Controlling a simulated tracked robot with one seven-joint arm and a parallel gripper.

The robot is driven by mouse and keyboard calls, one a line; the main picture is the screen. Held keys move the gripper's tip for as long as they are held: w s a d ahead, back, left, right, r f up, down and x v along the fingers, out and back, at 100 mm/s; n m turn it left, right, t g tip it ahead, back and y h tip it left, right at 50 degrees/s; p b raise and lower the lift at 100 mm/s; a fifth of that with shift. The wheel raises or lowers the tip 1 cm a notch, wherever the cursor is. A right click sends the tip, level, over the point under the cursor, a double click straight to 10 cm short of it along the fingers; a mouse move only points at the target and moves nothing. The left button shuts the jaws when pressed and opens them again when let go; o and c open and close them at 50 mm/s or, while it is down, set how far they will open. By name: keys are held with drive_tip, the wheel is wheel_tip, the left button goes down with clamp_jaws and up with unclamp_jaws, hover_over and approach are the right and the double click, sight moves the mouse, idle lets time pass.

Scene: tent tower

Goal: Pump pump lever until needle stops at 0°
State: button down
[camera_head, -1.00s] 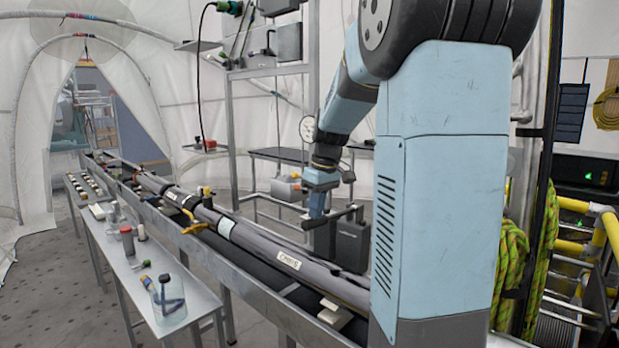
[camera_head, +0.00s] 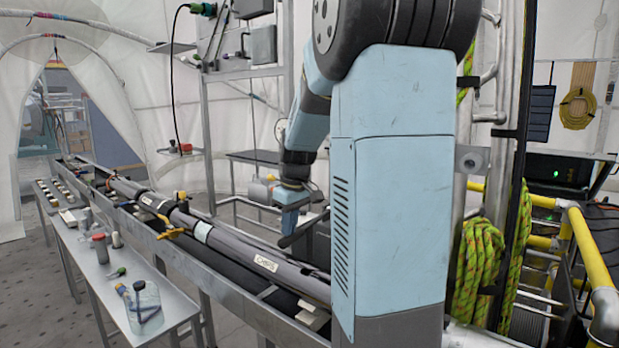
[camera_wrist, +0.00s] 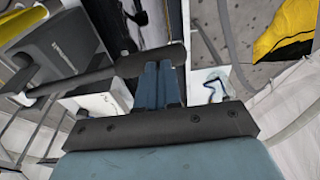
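The pump lever (camera_head: 300,233) is a dark bar sloping down to the left from the dark grey pump (camera_head: 319,246). In the wrist view the lever (camera_wrist: 100,77) crosses at the tips of the blue fingers. My gripper (camera_head: 288,226) is at the lever's outer end and seems to touch it from above. In the wrist view the fingers of my gripper (camera_wrist: 158,72) are close together, with the lever across their tips rather than clearly between them. A round white gauge (camera_head: 281,130) stands behind my arm; its needle is too small to read.
A long grey tube assembly (camera_head: 230,248) lies in a metal trough left of my arm. Yellow rails (camera_head: 585,250) and green rope (camera_head: 478,265) stand at the right.

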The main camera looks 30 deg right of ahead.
drive_tip(key=shift+a, duration=0.1)
wheel_tip(320, 180, up, 14)
drive_tip(key=s, duration=0.2)
drive_tip(key=shift+s+a+f, duration=0.2)
drive_tip(key=shift+s+a, duration=0.1)
drive_tip(key=shift+a, duration=0.1)
drive_tip(key=shift+a, duration=0.1)
